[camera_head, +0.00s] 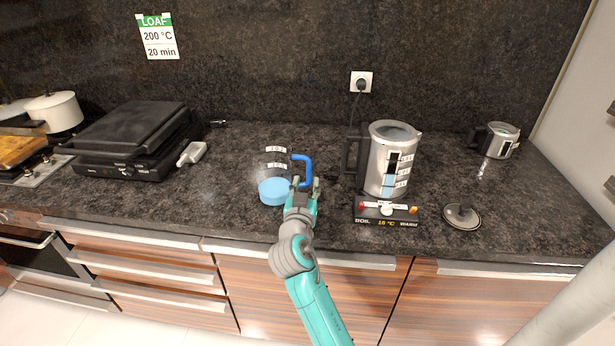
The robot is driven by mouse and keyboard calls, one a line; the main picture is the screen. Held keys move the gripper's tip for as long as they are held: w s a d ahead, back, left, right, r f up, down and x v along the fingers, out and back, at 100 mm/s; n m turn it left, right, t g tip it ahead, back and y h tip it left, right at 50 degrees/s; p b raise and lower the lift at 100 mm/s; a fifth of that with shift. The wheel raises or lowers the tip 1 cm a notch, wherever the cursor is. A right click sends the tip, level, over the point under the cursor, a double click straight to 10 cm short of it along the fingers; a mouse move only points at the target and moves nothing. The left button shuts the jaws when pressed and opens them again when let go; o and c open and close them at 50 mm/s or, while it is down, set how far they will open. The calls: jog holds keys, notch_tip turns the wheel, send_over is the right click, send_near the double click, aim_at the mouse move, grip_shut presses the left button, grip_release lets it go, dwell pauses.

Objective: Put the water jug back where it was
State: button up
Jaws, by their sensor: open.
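The water jug seems to be a clear vessel on the counter, with a blue handle (307,170) and blue water (273,191) low inside. Its see-through wall barely shows, apart from white labels (276,149). It stands upright. My gripper (304,184) is open at the handle's lower part, with its fingers close to the handle. I cannot tell whether they touch it.
A steel kettle (402,135) stands on a black base (372,215) to the right; its lid (461,216) lies beside it. A smaller metal pot (498,146) is at the back right. A black grill (130,129) and white brush-like item (192,154) are left.

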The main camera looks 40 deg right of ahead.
jog(key=s+a+f+n+t+y, duration=0.3)
jog(key=s+a+f+n+y, duration=0.65)
jog(key=s+a+f, duration=0.95)
jog(key=s+a+r+y, duration=0.1)
jog(key=s+a+r, duration=0.1)
jog(key=s, duration=0.6)
jog(key=s+a+r+y, duration=0.2)
jog(key=s+a, duration=0.1)
jog(key=s, duration=0.4)
jog(key=s+a+r+y, duration=0.1)
jog(key=s+a+r, duration=0.1)
jog(key=s, duration=0.6)
jog(key=shift+s+a+r+n+t+y, duration=0.25)
jog(key=shift+s+a+n+t+y, duration=0.15)
jog(key=shift+a, duration=0.2)
jog(key=shift+w, duration=0.1)
